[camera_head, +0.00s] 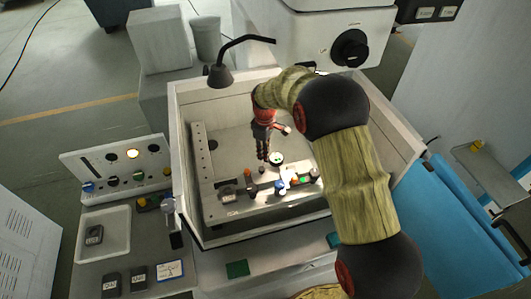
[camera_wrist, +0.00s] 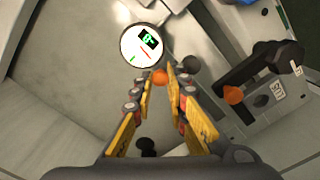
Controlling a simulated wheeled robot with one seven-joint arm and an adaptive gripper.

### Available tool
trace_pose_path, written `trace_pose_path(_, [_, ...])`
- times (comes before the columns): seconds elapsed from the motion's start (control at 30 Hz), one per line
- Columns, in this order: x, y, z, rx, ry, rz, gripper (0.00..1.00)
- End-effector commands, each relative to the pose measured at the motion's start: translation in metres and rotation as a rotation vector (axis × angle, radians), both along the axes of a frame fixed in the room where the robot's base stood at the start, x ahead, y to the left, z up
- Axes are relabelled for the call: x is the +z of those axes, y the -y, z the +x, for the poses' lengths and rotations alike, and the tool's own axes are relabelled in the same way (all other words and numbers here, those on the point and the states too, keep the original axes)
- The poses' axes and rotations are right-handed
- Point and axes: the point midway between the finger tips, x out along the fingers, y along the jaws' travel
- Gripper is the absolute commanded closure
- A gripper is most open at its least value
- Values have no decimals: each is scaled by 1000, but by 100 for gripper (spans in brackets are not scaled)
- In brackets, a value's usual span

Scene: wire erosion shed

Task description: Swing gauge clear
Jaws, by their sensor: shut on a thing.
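The gauge (camera_wrist: 142,45) has a round white face, a dark rim, a green lit display and small red and green marks. It lies just beyond my fingertips in the wrist view. In the head view it is the small round dial (camera_head: 277,158) inside the open-topped tank. My gripper (camera_wrist: 160,78) is shut on a small orange knob (camera_wrist: 160,76) beside the gauge's rim. The join between knob and gauge is hidden. In the head view my gripper (camera_head: 263,154) points down into the tank, just left of the gauge.
A black clamp (camera_wrist: 262,65) with an orange knob (camera_wrist: 233,95) stands right of my fingers on a pale rail. Black balls are near it. The tank's pale walls (camera_head: 183,120) surround my gripper. A black lamp (camera_head: 220,75) overhangs the tank's back left.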

Motion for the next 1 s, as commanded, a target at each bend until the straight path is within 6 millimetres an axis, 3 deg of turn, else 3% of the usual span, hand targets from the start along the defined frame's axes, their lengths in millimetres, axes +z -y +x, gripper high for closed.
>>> trace_pose_path(1.0, [0, -37, -1, 802, 0, 0, 100])
